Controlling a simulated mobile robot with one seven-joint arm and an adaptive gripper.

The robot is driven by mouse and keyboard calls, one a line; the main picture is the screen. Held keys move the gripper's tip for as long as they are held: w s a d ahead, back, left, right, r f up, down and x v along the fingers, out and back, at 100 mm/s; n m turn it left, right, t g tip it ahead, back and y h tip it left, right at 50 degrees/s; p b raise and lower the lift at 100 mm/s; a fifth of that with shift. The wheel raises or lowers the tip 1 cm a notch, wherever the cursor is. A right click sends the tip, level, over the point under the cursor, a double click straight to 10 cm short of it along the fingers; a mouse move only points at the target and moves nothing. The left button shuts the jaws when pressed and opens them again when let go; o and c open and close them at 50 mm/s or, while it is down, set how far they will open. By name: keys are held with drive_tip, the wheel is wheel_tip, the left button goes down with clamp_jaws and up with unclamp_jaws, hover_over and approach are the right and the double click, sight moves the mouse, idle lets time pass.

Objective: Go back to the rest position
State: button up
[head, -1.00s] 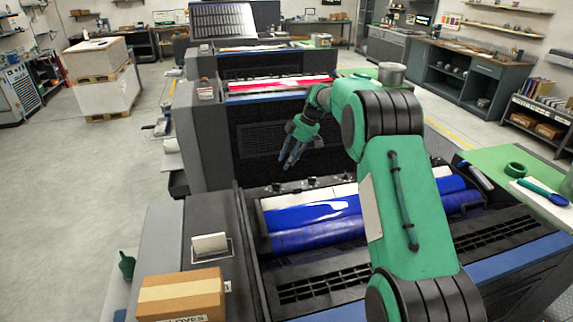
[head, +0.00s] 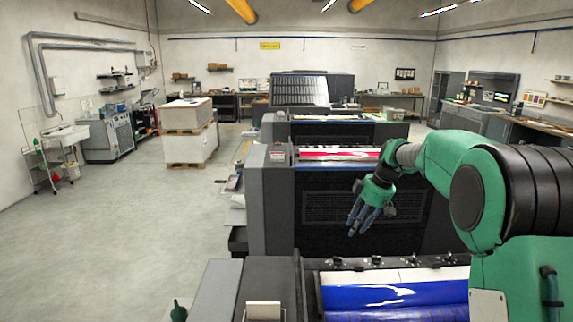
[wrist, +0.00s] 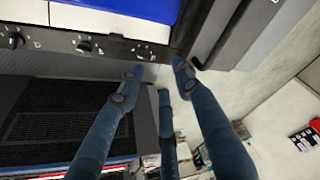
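My gripper (head: 368,218) hangs from the end of my green arm, in front of the dark side of the second press unit (head: 345,210). Its blue-grey fingers are spread and nothing is between them. In the wrist view the fingers of my gripper (wrist: 160,78) stand apart, also empty. The near ink unit has a blue roller (head: 395,297) below and right of the gripper, clear of the fingers. Part of that blue surface shows at the top of the wrist view (wrist: 145,6). Much of my arm fills the right of the head view.
The second unit's top holds a red-inked roller (head: 335,154). A row of knobs (wrist: 85,47) lines the near unit's edge. A wrapped pallet stack (head: 190,145) stands left of the presses. The floor (head: 120,235) on the left is open.

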drive_tip(key=s+a+r+m+t+h, duration=0.1)
drive_tip(key=s+a+r+m, duration=0.15)
drive_tip(key=s+r, duration=0.65)
drive_tip(key=s+a+r+m+h, duration=0.1)
drive_tip(key=s+r+m, duration=0.2)
drive_tip(key=s, duration=1.3)
drive_tip(key=s+f+m+t, duration=0.1)
drive_tip(key=s+f+m, duration=0.2)
drive_tip(key=s, duration=1)
drive_tip(key=s+f+m+t+h, duration=0.1)
drive_tip(key=s+f+m, duration=0.2)
drive_tip(key=s, duration=1)
drive_tip(key=shift+s+d+f+t, duration=0.15)
drive_tip(key=shift+d+f+t, duration=0.05)
drive_tip(key=shift+t, duration=0.1)
drive_tip(key=shift+r, duration=0.1)
